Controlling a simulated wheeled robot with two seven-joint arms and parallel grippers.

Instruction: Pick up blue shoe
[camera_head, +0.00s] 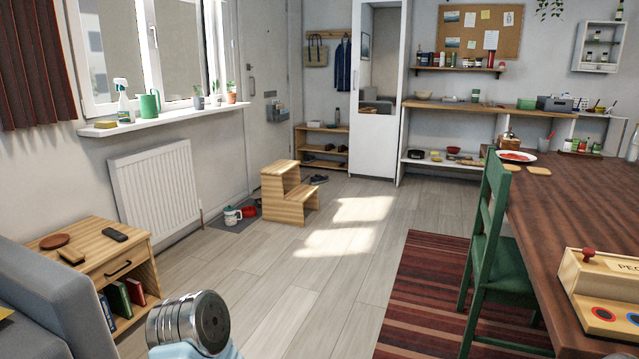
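A dark pair of shoes (319,179) lies on the floor just right of the wooden step stool; it may be dark blue, but it is too small to be sure. More dark footwear (329,147) sits on the low shoe rack by the door. A white and teal item (232,216) and a red item (249,211) are on a dark mat left of the stool; I cannot tell what they are. No shoe is clearly blue. A metallic part of my arm shows at the bottom left. Neither gripper's fingers are in view.
The wooden step stool (288,192) stands mid-floor. A side table (95,262) and grey sofa (40,305) are at the left. A green chair (490,235) and wooden table (570,215) fill the right, beside a striped rug (425,300). The floor between is clear.

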